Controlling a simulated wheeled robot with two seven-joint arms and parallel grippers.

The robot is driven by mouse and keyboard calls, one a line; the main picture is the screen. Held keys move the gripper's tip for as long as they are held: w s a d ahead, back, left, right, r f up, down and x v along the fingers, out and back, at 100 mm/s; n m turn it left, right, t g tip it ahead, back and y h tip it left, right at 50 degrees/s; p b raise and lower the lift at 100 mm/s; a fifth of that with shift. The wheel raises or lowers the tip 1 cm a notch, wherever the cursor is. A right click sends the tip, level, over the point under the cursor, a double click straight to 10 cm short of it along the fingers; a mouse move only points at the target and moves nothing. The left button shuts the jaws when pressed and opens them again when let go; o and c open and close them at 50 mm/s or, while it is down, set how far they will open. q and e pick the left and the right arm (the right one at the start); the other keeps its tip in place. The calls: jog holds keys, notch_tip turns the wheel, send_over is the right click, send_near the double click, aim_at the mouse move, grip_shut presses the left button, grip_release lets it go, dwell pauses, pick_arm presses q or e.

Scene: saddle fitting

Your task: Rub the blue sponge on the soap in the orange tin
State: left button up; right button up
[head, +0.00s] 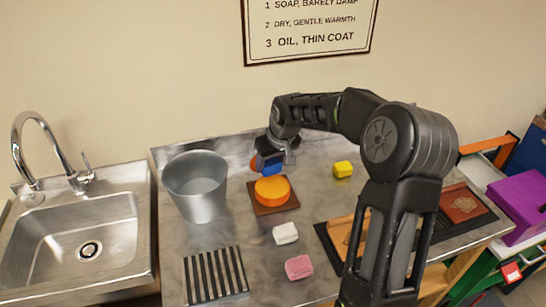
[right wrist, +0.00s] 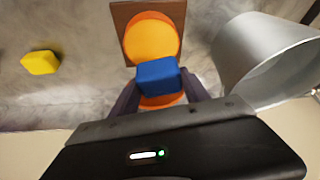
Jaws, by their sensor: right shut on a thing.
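The blue sponge (head: 272,165) is held between the fingers of my right gripper (head: 274,157), which is shut on it. The sponge (right wrist: 158,76) shows between the two dark fingers in the right wrist view. A round orange tin (head: 272,190) sits on a square brown board, just in front of the sponge in the head view. The tin (right wrist: 152,38) shows a lighter orange round face in the right wrist view. The sponge appears close to the tin's edge; I cannot tell whether they touch. My left gripper is not in view.
A second orange round piece (right wrist: 162,101) lies behind the sponge, partly hidden. A metal bucket (head: 197,187) stands left of the tin. Yellow (head: 343,169), white (head: 285,233) and pink (head: 299,267) blocks lie around. A striped rack (head: 215,275) is at the front; a sink (head: 75,235) is left.

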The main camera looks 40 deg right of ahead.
aim_at(270, 184)
jog(key=shift+d+r, duration=0.15)
jog(key=shift+d, duration=0.2)
jog(key=shift+f+b, duration=1.9)
jog(key=shift+f, duration=1.1)
jog(key=shift+f+b, duration=0.6)
dwell(0.5)
jog(key=shift+r, duration=0.1)
jog(key=shift+r+p, duration=2.15)
jog(key=shift+r, duration=1.35)
